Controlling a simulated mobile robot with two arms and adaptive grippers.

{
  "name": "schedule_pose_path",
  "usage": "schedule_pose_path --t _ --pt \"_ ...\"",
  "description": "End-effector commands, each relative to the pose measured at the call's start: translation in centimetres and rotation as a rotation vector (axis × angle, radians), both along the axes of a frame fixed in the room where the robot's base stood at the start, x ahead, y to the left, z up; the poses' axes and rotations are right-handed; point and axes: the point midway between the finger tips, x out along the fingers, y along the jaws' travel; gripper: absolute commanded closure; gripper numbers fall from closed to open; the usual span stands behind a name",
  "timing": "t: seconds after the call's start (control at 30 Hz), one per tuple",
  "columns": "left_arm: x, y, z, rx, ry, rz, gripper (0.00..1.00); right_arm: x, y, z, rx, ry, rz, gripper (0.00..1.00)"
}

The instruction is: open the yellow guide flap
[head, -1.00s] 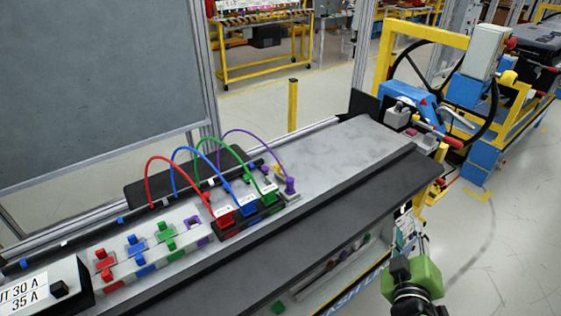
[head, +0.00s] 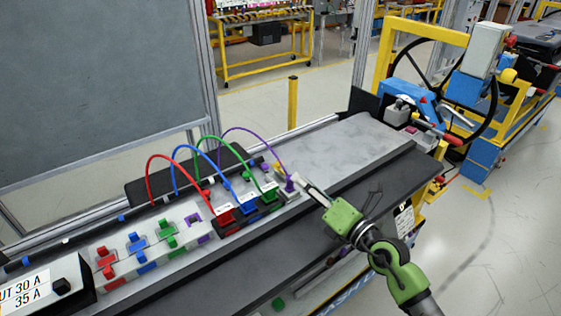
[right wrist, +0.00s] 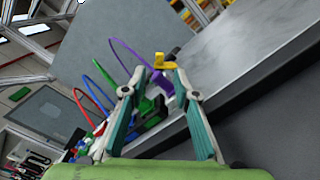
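The yellow guide flap (head: 277,168) is small and sits at the right end of the row of cable plugs, behind the purple plug (head: 290,186). In the right wrist view the yellow flap (right wrist: 162,63) shows just beyond and between my fingertips, with the purple plug (right wrist: 162,85) below it. My right gripper (head: 302,184) reaches in from the right, beside the purple plug. In the right wrist view its two fingers (right wrist: 159,78) are spread with nothing held between them. I cannot tell whether a fingertip touches the flap. My left gripper is not in view.
Red, blue and green cables (head: 206,142) arch up left of the flap into their plugs. The grey bench top (head: 345,150) to the right is clear. A large dark panel (head: 95,75) stands behind.

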Motion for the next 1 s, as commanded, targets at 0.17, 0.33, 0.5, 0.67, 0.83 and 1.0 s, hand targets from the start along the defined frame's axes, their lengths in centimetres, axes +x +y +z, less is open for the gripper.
schedule_pose_path --t 0.17,0.33,0.5,0.67,0.83,1.0 --pt "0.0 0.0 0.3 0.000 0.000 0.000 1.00 3.3 2.5 0.2 0.002 -0.002 0.001 0.72" --pt "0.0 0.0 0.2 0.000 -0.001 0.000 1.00 6.1 4.4 0.2 0.002 -0.003 0.000 0.72" --pt "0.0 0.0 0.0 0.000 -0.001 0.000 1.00 7.8 5.7 0.1 0.003 -0.001 0.001 0.72" --pt "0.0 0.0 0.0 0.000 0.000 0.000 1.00 8.5 6.3 0.0 0.003 -0.001 0.001 0.72" --pt "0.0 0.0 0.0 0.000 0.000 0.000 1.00 8.7 6.4 0.1 0.003 -0.001 0.000 0.72" --pt "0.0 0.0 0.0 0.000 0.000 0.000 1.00 8.6 6.3 0.1 0.003 -0.001 0.000 0.83"
